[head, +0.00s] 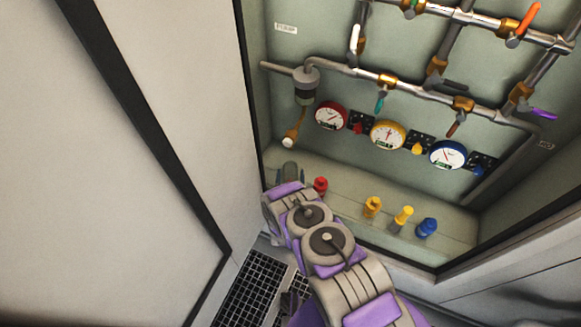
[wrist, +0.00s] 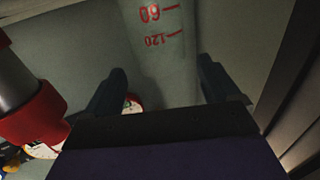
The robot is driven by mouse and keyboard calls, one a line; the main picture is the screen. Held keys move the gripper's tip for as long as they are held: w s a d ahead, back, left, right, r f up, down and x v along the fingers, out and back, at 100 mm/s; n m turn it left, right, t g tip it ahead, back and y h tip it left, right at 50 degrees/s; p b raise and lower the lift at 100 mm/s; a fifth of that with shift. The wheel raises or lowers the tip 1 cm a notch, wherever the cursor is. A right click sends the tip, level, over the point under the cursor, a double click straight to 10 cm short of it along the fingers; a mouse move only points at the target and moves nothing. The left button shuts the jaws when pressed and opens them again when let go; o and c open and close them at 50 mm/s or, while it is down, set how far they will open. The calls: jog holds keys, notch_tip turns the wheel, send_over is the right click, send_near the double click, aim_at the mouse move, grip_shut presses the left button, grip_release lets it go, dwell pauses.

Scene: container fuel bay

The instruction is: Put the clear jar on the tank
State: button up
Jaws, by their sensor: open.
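The clear jar (wrist: 165,50) shows between my fingers in the wrist view, with red 60 and 120 marks on its pale, see-through wall. In the head view a greyish see-through shape, likely the jar (head: 289,171), stands at the left of the bay's ledge, partly hidden by my arm. My gripper (wrist: 157,88) is open, one finger on each side of the jar, with no clear contact. In the head view my arm hides the fingers. A grey metal canister (head: 305,86), possibly the tank, hangs from the pipe above, with an amber piece (head: 293,134) below it.
A red bottle (head: 320,186) stands close right of the jar and shows large in the wrist view (wrist: 35,112). Yellow bottles (head: 372,207) and a blue one (head: 426,228) stand farther right. Gauges (head: 388,135) and valved pipes (head: 430,91) line the back wall. A white panel flanks the left.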

jog(key=s, duration=0.7)
jog(key=shift+s+d, duration=0.2)
jog(key=shift+s, duration=0.15)
